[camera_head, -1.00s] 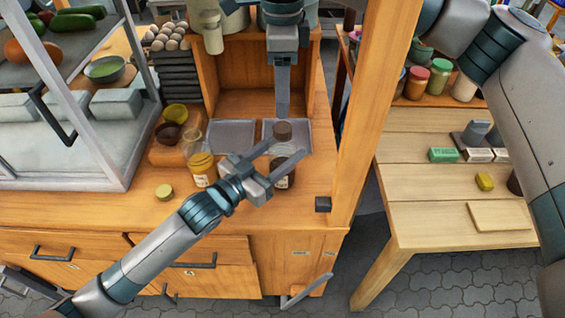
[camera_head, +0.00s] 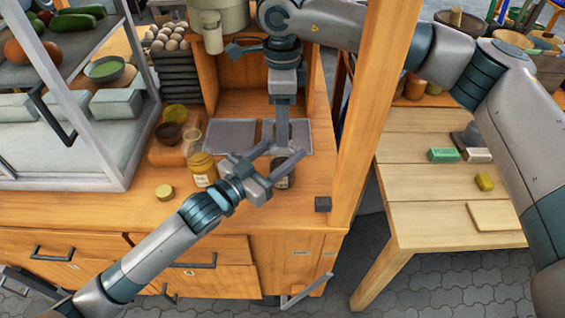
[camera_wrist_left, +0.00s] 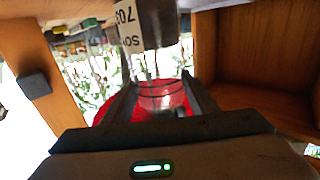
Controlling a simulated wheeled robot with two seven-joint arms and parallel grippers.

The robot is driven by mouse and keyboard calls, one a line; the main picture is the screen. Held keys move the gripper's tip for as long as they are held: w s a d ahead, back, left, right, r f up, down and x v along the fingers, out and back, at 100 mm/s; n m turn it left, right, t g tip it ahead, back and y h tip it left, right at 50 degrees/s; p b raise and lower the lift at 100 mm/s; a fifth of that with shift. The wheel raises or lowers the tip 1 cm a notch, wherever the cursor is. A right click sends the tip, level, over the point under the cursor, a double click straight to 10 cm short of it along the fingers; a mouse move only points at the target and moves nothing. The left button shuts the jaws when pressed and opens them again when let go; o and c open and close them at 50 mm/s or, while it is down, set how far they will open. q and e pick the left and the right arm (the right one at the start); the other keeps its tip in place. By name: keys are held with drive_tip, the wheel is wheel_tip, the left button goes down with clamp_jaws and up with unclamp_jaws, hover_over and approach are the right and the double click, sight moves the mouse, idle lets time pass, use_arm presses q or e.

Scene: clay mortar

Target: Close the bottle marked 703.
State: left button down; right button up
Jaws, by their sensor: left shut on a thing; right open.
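The bottle marked 703 (camera_head: 284,181) stands on the wooden counter, dark inside with a clear upper part. In the left wrist view its label (camera_wrist_left: 128,25) appears upside down, reading 703. My left gripper (camera_head: 284,163) is shut on the bottle's clear upper part; its fingers also show around the glass in the left wrist view (camera_wrist_left: 158,95). My right gripper (camera_head: 282,144) points straight down over the bottle's top and is open. The brown cap is hidden behind the right gripper, so I cannot tell how it sits.
A yellow-filled bottle (camera_head: 203,170) stands left of the left gripper, with a loose yellowish lid (camera_head: 165,192) on the counter. Two grey trays (camera_head: 231,137) lie behind. A wooden post (camera_head: 364,120) rises close on the right. A small dark block (camera_head: 323,204) sits near the counter edge.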

drive_tip(key=shift+f, duration=0.1)
drive_tip(key=c, duration=1.1)
drive_tip(key=o, duration=1.3)
drive_tip(key=shift+c, duration=0.2)
wheel_tip(320, 180, up, 12)
